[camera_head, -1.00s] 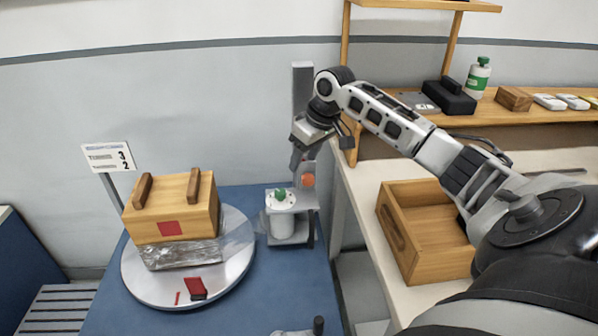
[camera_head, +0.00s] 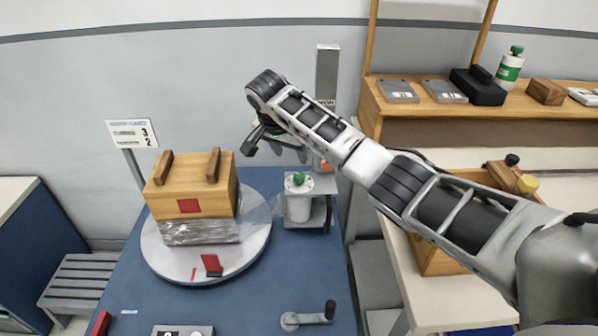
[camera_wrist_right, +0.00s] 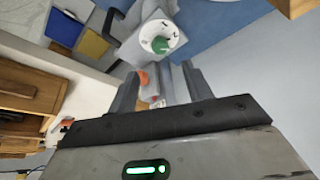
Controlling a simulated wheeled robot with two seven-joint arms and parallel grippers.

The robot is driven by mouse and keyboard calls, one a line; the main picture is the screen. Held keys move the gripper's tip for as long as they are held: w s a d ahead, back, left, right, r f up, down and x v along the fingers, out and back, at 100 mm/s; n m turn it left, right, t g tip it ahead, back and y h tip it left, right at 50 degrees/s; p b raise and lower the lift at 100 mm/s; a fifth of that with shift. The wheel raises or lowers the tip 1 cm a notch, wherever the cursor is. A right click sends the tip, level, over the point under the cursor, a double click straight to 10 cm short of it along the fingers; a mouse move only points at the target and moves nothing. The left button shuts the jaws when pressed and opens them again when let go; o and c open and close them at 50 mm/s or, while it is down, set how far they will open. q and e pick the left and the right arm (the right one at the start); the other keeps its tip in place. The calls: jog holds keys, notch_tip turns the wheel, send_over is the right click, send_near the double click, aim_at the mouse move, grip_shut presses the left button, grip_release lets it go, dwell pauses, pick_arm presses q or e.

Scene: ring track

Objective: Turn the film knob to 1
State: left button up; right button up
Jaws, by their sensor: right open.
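A green knob (camera_head: 298,179) sits on top of the white film roll (camera_head: 298,207) on the carriage beside the mast. My left gripper is not in view.
A wooden box (camera_head: 190,190) partly wrapped in film stands on the round turntable (camera_head: 160,255). A crank handle (camera_head: 310,318) lies in front. A sign (camera_head: 132,133) stands at the back left. A wooden crate (camera_head: 440,262) and shelf (camera_head: 480,112) are at right.

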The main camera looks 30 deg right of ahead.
aim_at(299, 175)
jog(key=b+x, duration=0.1)
jog(key=x, duration=0.9)
jog(key=c, duration=1)
